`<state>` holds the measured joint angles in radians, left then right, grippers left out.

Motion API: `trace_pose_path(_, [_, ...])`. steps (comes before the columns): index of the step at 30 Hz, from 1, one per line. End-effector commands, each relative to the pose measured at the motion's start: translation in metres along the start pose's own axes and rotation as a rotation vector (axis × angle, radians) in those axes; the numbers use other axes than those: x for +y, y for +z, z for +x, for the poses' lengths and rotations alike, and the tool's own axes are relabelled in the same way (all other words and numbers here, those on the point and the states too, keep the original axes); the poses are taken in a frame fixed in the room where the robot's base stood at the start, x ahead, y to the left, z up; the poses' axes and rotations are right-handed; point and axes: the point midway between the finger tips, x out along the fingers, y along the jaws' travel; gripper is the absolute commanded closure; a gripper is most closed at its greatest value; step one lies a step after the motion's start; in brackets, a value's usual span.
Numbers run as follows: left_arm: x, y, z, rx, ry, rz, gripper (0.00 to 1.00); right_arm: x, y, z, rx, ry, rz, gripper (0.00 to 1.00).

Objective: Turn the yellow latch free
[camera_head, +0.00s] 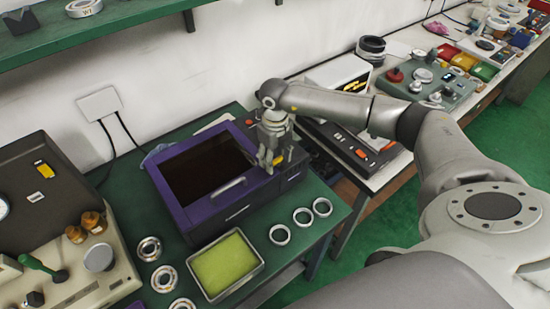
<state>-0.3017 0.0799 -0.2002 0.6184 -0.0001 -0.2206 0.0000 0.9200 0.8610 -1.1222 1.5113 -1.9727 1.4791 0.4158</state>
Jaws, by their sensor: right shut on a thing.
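The yellow latch (279,159) is a small yellow piece on the right side of the purple box (214,212), by the right edge of its dark lid window. My right gripper (268,163) reaches down to it from above, and its fingers are shut on the latch. The fingers partly cover the latch, so its exact angle is hard to tell. The box's lid looks closed, with a grey handle (229,186) on its front edge. My left gripper is not in view.
A tray with a yellow-green pad (224,264) lies in front of the box. Several metal rings lie around it, including one ring (280,235) to its right. A beige device (95,258) stands at the left. A shelf (90,37) hangs above.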

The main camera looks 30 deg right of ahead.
Motion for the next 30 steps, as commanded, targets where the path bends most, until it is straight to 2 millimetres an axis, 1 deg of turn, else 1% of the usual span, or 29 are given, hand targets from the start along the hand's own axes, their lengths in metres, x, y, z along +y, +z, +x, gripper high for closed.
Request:
trace_pose_path(1, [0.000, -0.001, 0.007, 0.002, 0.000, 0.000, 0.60, -0.001, 0.000, 0.002, -0.002, -0.001, -0.026, 0.74])
trace_pose_path(8, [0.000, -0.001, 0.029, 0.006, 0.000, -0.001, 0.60, -0.001, -0.002, 0.004, -0.004, -0.002, -0.209, 0.74])
trace_pose_path(30, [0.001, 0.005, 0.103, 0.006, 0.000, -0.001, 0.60, -0.005, -0.008, 0.003, -0.006, -0.004, -0.911, 0.74])
